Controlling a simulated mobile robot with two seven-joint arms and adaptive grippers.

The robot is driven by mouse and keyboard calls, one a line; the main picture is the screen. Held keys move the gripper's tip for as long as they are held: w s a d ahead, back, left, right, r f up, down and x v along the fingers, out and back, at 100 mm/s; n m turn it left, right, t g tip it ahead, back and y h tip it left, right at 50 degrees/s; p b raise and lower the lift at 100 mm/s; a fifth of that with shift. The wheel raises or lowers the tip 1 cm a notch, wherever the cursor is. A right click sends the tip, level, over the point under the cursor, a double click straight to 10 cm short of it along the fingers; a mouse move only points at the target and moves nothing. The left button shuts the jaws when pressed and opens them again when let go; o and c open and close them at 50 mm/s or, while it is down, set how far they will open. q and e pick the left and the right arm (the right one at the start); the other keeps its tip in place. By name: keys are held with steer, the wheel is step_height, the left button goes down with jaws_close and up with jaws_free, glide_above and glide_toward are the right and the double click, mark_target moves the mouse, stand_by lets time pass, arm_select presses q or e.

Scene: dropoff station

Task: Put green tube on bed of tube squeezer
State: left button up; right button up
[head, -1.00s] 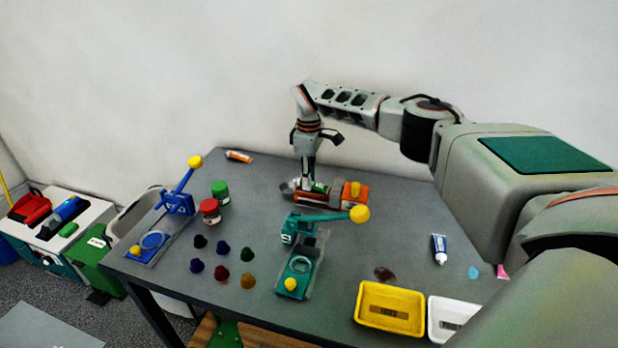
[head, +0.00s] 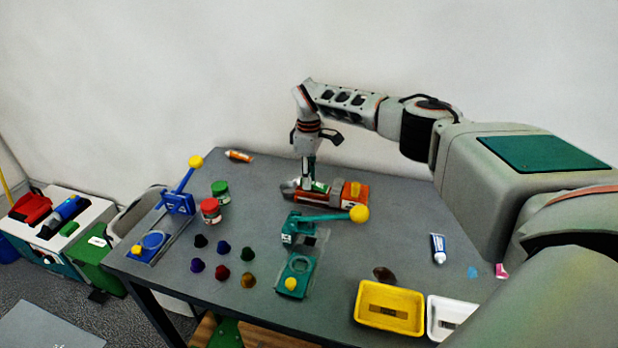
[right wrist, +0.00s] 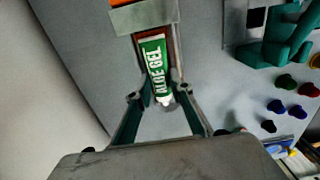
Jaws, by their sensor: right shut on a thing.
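The green tube (right wrist: 155,62), marked ALOE GEL with a white cap, is between the fingers of my right gripper (right wrist: 158,90), which is shut on it. In the head view the right gripper (head: 308,182) points down at the left part of the orange tube squeezer (head: 335,199). The tube is over the squeezer's brownish-red bed, lined up with it, its far end at the grey metal block (right wrist: 144,17). I cannot tell whether it touches the bed. In the head view the tube is mostly hidden by the fingers. My left gripper is not in view.
A teal press (head: 298,262) with a yellow knob stands in front of the squeezer. A blue press (head: 160,232), jars (head: 211,210) and several coloured capsules (head: 222,272) are left. A blue-white tube (head: 438,248) and a yellow tray (head: 389,308) are right.

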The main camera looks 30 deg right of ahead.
steer(key=o, duration=0.8)
steer(key=shift+o, duration=0.2)
step_height(320, 180, up, 7)
stand_by(0.5)
stand_by(0.7)
